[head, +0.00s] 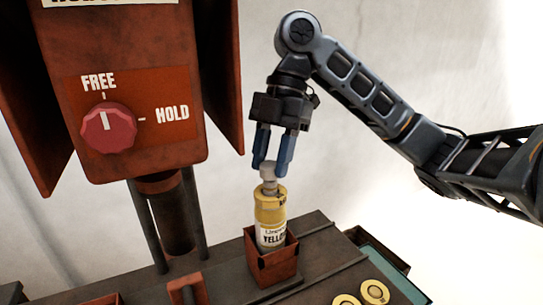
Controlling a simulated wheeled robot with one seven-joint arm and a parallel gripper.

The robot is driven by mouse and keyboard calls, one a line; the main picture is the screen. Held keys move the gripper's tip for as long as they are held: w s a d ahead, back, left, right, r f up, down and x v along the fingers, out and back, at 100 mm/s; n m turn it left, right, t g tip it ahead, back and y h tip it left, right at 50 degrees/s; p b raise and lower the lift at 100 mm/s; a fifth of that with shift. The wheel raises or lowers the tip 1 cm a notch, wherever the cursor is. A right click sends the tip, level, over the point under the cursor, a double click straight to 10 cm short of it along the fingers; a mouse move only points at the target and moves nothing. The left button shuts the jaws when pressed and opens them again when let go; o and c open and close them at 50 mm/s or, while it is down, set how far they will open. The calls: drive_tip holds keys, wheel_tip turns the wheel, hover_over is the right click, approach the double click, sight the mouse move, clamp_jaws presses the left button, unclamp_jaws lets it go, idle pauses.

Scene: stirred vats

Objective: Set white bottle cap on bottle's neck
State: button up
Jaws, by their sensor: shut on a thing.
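The bottle (270,218) is yellow with a white label that reads in part "YELLO". It stands upright in a small rust-red square holder (271,262). The whitish cap (268,171) is between the blue fingertips of my gripper (272,161), right at the top of the bottle's neck (269,188). My gripper points down and is shut on the cap. Cap and neck look in line. I cannot tell whether the cap rests on the neck or is held just above it.
A rust-red machine housing with a red knob (109,130) marked FREE and HOLD stands at the left, its side panel (215,75) near my gripper. A teal tray (401,286) with yellow round pieces (375,292) lies at the lower right.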

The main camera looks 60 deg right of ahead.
drive_tip(key=shift+f+b, duration=0.45)
drive_tip(key=shift+f, duration=0.35)
drive_tip(key=o, duration=1.1)
drive_tip(key=v, duration=0.8)
drive_tip(key=shift+f, duration=0.1)
